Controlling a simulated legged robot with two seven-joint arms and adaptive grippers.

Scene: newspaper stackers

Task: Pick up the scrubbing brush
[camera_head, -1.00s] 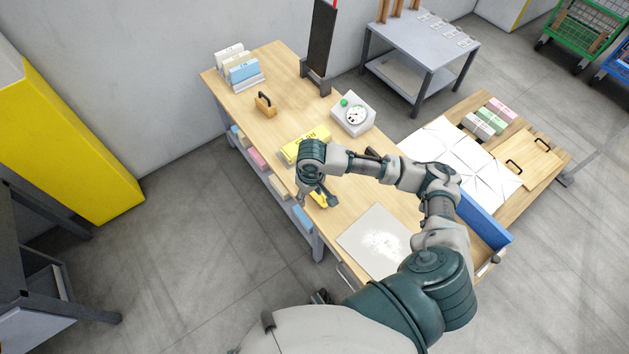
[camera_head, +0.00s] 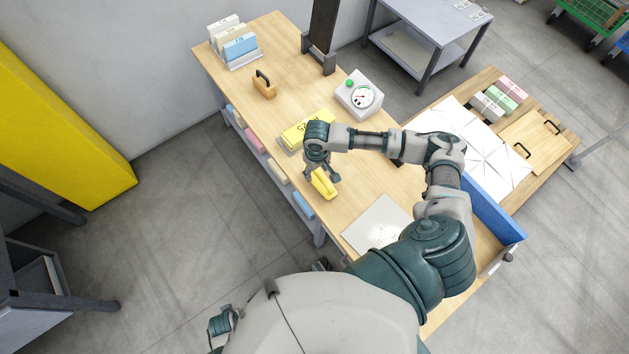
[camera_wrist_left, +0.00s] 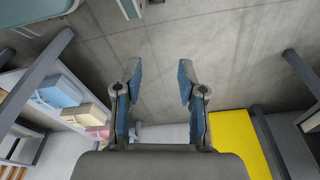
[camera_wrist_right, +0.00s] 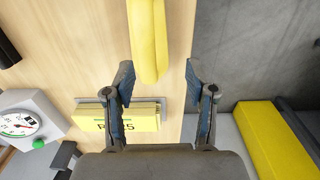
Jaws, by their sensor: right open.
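A yellow, long, rounded object, which I take for the scrubbing brush (camera_head: 324,185), lies near the front edge of the wooden table. Its bristles are not visible. My right gripper (camera_head: 321,178) is just above it, covering part of it. In the right wrist view the yellow brush (camera_wrist_right: 148,38) extends from the top edge to between the fingertips of my open right gripper (camera_wrist_right: 158,75), closer to the left finger. Whether they touch is unclear. My left gripper (camera_wrist_left: 159,72) is open and empty above the floor, away from the brush.
The wooden table (camera_head: 205,66) also bears a yellow labelled pack (camera_head: 308,129), a dial scale (camera_head: 359,95), a wooden block with a black handle (camera_head: 264,85), a file holder (camera_head: 238,60) and a pale board (camera_head: 376,224). A blue panel (camera_head: 497,210) stands at its right end.

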